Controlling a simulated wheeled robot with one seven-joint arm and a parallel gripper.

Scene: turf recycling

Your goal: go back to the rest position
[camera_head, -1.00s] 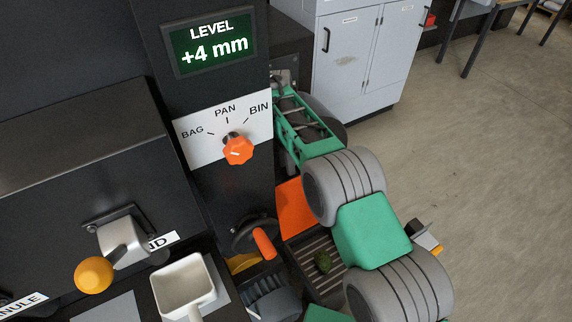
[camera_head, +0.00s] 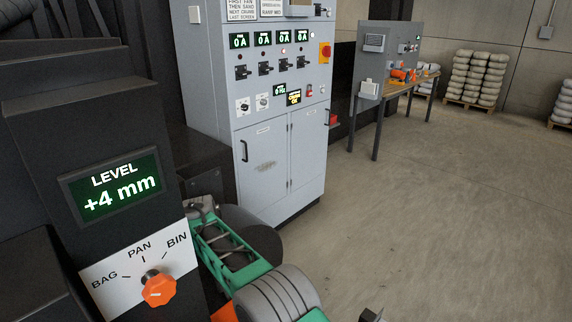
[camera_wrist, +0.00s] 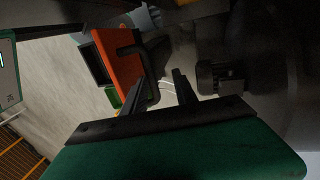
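My arm, green with grey ribbed joints, comes in at the bottom middle of the head view and runs out of the lower edge. My gripper (camera_wrist: 158,84) shows in the wrist view as two dark fingers standing apart on a black plate, with a green body below. I see nothing held between the fingers. Behind them are an orange panel (camera_wrist: 116,66) and a dark machine part (camera_wrist: 220,77), apart from the fingers as far as I can tell.
A black machine with a level display (camera_head: 111,188) reading +4 mm and an orange selector knob (camera_head: 158,289) stands at left. A grey electrical cabinet (camera_head: 262,150) stands behind my arm. A workbench (camera_head: 400,88) and stacked white bags (camera_head: 478,78) are farther back. The floor at right is clear.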

